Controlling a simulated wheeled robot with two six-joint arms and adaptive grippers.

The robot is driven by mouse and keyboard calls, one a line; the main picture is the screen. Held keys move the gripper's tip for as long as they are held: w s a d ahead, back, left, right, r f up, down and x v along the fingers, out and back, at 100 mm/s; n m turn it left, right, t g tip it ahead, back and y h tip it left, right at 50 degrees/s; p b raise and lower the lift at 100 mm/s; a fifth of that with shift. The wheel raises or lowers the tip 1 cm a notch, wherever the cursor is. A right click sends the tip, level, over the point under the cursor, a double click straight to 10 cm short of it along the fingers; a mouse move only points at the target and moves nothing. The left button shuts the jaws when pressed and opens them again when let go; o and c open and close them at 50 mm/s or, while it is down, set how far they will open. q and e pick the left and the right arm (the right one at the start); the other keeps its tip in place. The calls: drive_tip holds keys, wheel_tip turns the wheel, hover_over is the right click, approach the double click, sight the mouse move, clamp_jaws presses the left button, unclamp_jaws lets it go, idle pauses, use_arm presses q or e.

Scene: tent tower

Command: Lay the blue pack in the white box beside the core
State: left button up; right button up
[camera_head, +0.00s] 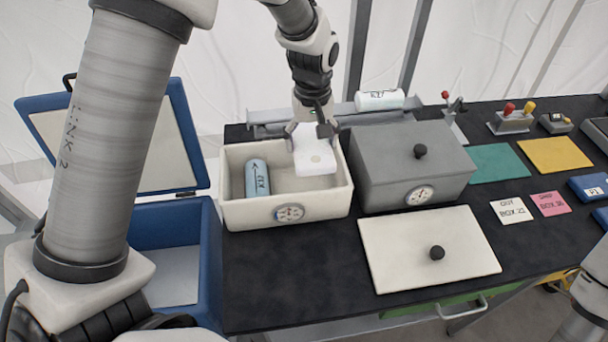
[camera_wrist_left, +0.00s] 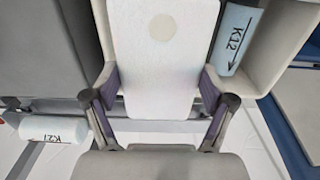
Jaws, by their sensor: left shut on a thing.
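The white box (camera_head: 240,212) stands open, with a round dial on its front. The core, a light blue cylinder marked K12 (camera_head: 257,178), lies in its left part; it also shows in the wrist view (camera_wrist_left: 232,38). My left gripper (camera_head: 309,133) is shut on a white slab-like pack (camera_head: 315,163) with a pale round spot, also in the wrist view (camera_wrist_left: 155,60). The pack hangs at the right part of the box opening, apart from the core; whether it touches the floor I cannot tell. The held pack looks white, not blue. My right gripper is out of view.
A closed grey box (camera_head: 395,170) stands close right of the white box. A white lid (camera_head: 425,255) lies in front. A white cylinder (camera_head: 380,100) lies on a rack behind. Blue packs (camera_head: 590,187) lie far right. An open blue cooler (camera_head: 205,240) is left.

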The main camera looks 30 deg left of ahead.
use_arm(q)
drive_tip(key=p, duration=0.2)
approach(310, 182)
drive_tip(key=shift+s+d+f, duration=0.3)
drive_tip(key=shift+s+f, duration=0.05)
drive_tip(key=shift+s, duration=0.15)
drive_tip(key=shift+s+d+f, duration=0.25)
drive_tip(key=shift+s+f, duration=0.05)
drive_tip(key=shift+s, duration=0.15)
drive_tip(key=shift+s+d+f, duration=0.1)
drive_tip(key=shift+s+f, duration=0.1)
drive_tip(key=shift+f, duration=0.55)
drive_tip(key=f, duration=0.2)
drive_tip(key=f+p, duration=0.1)
drive_tip(key=shift+w+f, duration=0.2)
drive_tip(key=shift+f, duration=0.2)
drive_tip(key=shift+s+f, duration=0.15)
drive_tip(key=o, duration=1.2)
